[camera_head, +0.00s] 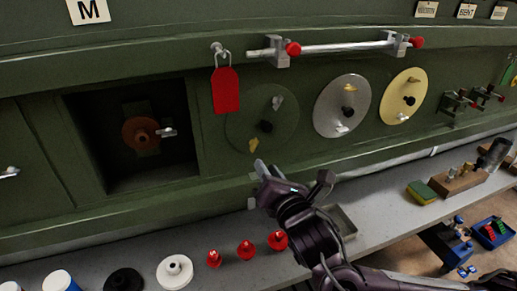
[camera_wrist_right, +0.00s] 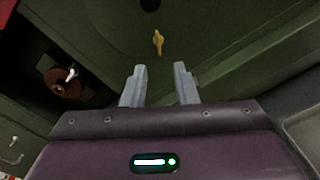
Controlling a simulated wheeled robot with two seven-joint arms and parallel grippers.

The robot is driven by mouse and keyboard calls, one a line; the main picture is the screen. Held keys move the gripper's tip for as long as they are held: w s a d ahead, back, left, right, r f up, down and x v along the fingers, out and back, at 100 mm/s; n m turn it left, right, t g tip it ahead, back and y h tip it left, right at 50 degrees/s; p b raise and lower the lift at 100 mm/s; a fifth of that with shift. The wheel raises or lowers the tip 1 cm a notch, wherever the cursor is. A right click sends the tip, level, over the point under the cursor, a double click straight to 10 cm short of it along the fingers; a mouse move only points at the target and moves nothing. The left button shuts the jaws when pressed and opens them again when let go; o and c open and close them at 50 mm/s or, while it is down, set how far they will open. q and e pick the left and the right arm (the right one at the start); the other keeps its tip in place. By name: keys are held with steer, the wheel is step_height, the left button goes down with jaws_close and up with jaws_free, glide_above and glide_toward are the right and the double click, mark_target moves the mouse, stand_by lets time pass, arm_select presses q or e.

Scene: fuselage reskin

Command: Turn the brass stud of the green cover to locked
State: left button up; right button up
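The round green cover (camera_head: 240,115) sits on the green fuselage wall, with a black knob (camera_head: 266,126) at its middle and a grey stud (camera_head: 277,102) near its top. Its brass stud (camera_head: 254,145) is at the lower edge. In the right wrist view the brass stud (camera_wrist_right: 158,41) stands roughly upright, ahead of the fingers. My right gripper (camera_head: 262,168) is just below the brass stud, apart from it. In the right wrist view my right gripper (camera_wrist_right: 159,76) is open with nothing between its fingers. My left gripper is not in view.
An open recess with a rust-coloured hub (camera_head: 139,132) is at left. The grey shelf below holds red knobs (camera_head: 246,250) and a tray (camera_head: 340,222).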

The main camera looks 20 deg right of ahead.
mark_target(256, 146)
steer(key=shift+n, duration=0.3)
steer(key=w+p, duration=0.1)
steer(key=w, duration=0.1)
steer(key=w+p, duration=0.1)
steer(key=w, duration=0.2)
steer(key=w+p, duration=0.1)
steer(key=w, duration=0.2)
steer(key=shift+r+p, duration=0.35)
steer(key=shift+r, duration=0.05)
steer(key=shift+c, duration=0.5)
jaws_close()
